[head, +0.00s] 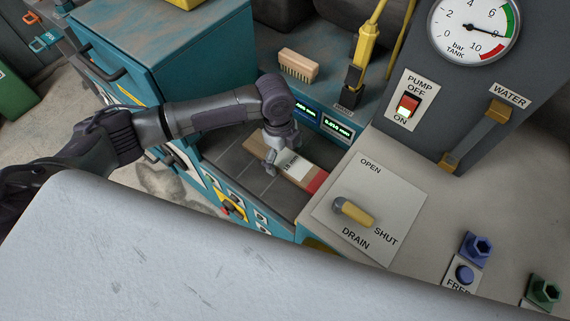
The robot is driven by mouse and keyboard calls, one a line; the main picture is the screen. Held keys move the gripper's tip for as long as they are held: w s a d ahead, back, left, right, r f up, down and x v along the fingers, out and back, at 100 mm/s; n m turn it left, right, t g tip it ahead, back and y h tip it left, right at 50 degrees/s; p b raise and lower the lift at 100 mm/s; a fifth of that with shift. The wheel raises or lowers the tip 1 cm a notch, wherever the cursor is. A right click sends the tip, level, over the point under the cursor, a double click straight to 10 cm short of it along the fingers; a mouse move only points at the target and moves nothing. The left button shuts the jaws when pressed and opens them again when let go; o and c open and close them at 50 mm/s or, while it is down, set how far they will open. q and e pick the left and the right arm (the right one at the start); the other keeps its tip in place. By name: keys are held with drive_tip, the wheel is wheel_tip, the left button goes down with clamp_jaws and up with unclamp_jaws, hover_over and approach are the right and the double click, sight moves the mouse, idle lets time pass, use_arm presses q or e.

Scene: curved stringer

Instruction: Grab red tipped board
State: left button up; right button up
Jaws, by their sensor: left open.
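The red tipped board (297,167) lies on a dark tray-like surface of the teal machine. It has a wooden body, a pale label with small print, and a red end (317,181) toward the lower right. My left gripper (271,165) points down at the board's left part, with its fingers apart. It covers some of the board there. I cannot tell whether the fingers touch the board. My right gripper is not in the view.
A wooden brush (298,66) and a yellow-black tool (358,75) are behind. Two small displays (322,119) sit just behind the board. A drain lever (353,212) is at the right. A large pale surface (180,255) fills the lower left foreground.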

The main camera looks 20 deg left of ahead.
use_arm(q)
drive_tip(key=shift+r, duration=0.1)
drive_tip(key=c, duration=1.4)
